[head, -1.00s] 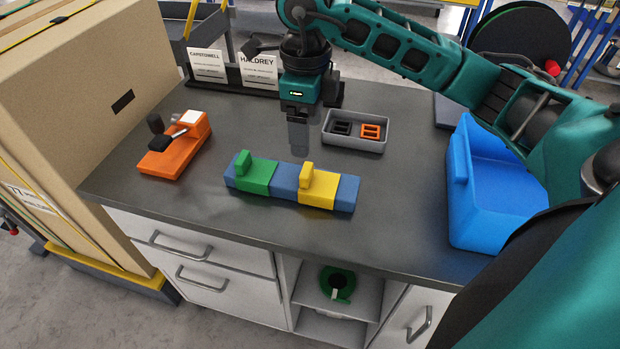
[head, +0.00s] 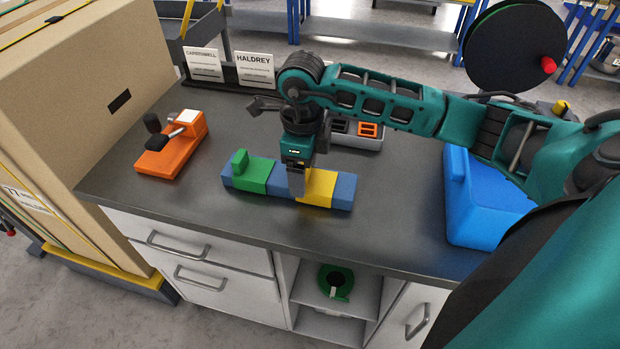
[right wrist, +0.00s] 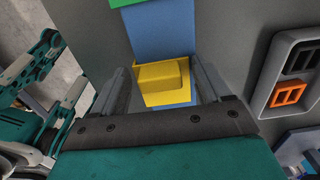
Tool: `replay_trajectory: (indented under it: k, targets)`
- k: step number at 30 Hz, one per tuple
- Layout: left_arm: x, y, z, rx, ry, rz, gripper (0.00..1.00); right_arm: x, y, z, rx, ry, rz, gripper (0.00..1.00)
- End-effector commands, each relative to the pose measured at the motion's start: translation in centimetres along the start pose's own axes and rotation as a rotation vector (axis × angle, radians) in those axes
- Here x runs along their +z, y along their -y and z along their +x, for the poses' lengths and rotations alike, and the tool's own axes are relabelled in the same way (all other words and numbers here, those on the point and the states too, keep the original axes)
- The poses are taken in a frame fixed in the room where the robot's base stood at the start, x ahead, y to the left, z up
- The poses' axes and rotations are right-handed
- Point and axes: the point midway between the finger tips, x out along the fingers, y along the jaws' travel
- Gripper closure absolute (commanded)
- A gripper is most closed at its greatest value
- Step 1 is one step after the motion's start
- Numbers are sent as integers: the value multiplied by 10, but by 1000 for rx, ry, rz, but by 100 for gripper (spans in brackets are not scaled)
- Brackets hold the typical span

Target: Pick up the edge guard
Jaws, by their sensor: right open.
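A yellow piece (head: 318,188) with a raised tab sits across a long blue block (head: 342,192) on the dark worktop; I take it for the edge guard. A green piece (head: 250,174) of like shape sits on the block's left part. My right gripper (head: 297,190) is low over the block, pointing down, and hides part of the yellow piece. In the right wrist view its open fingers (right wrist: 162,72) stand on either side of the yellow piece's tab (right wrist: 164,75). Contact cannot be told.
A grey tray (head: 360,146) with a black and an orange part is behind my right arm. A blue bin (head: 485,215) stands right, an orange device (head: 172,150) left. Two label cards (head: 254,68) stand at the back. The worktop's front strip is clear.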

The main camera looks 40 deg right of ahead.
Motion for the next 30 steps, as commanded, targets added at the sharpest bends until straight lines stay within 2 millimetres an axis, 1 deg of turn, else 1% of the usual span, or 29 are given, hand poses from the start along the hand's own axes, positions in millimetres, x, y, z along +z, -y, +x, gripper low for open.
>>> replay_trajectory:
  k: [2,13,19,23,26,30]
  targets:
    - [-1,0,0,0,-1,0,100,0,0,0,0,0,0,24]
    - [-4,1,2,-1,-8,1,100,0,0,-1,0,0,0,60]
    - [-4,1,2,-1,-8,1,100,0,0,-1,0,0,0,60]
    - [-4,1,2,-1,-8,1,100,0,0,-5,-1,1,0,60]
    - [-4,1,1,-1,-7,1,100,0,1,-13,-2,1,1,60]
    - [-5,0,0,-1,-7,1,100,0,1,-33,-4,2,1,60]
